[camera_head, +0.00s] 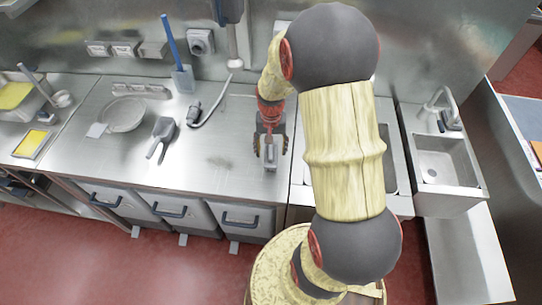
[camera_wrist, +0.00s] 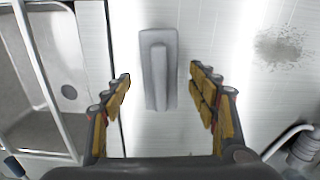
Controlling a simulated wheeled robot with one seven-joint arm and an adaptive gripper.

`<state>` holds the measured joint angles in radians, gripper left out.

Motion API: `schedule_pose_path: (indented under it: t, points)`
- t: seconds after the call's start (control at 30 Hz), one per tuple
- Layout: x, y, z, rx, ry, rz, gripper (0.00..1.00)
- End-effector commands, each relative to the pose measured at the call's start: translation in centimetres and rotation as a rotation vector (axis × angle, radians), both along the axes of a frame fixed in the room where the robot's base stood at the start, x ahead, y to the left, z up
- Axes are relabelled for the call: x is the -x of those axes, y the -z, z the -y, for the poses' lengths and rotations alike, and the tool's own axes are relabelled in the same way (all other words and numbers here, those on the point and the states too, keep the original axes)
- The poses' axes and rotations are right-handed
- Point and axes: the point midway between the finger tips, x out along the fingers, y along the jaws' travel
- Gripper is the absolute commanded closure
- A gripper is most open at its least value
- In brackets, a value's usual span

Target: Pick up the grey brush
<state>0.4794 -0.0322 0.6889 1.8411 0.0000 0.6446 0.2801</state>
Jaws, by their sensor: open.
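The grey brush (camera_wrist: 158,50) lies on the steel counter in the wrist view, a rectangular block with a raised long handle down its middle. My gripper (camera_wrist: 160,76) is open, with one finger on each side of the brush and a visible gap to both. In the head view, my gripper (camera_head: 270,147) points down over the brush (camera_head: 270,160), which partly shows between the fingers near the counter's right end. I cannot tell how high the fingertips are above the counter.
A sink (camera_head: 388,160) lies right of the brush; its basin (camera_wrist: 30,70) is at left in the wrist view. A stain (camera_wrist: 283,47) marks the counter. A grey scoop (camera_head: 162,130), hose nozzle (camera_head: 195,112) and round pan (camera_head: 123,114) stand further left.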

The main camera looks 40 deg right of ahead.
Motion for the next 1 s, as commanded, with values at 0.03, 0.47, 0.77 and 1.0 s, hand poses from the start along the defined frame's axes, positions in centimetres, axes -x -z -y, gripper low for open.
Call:
schedule_pose_path:
  t: [0.03, 0.47, 0.77, 1.0]
  points:
    - [0.1, 1.0, 0.0, -0.001, 0.0, -0.003, 0.41]
    - [0.0, 1.9, 0.0, 0.001, -0.001, 0.001, 0.47]
    - [0.0, 1.9, 0.0, 0.001, -0.001, 0.001, 0.64]
    - [0.0, 1.9, 0.0, 0.001, -0.001, 0.001, 0.77]
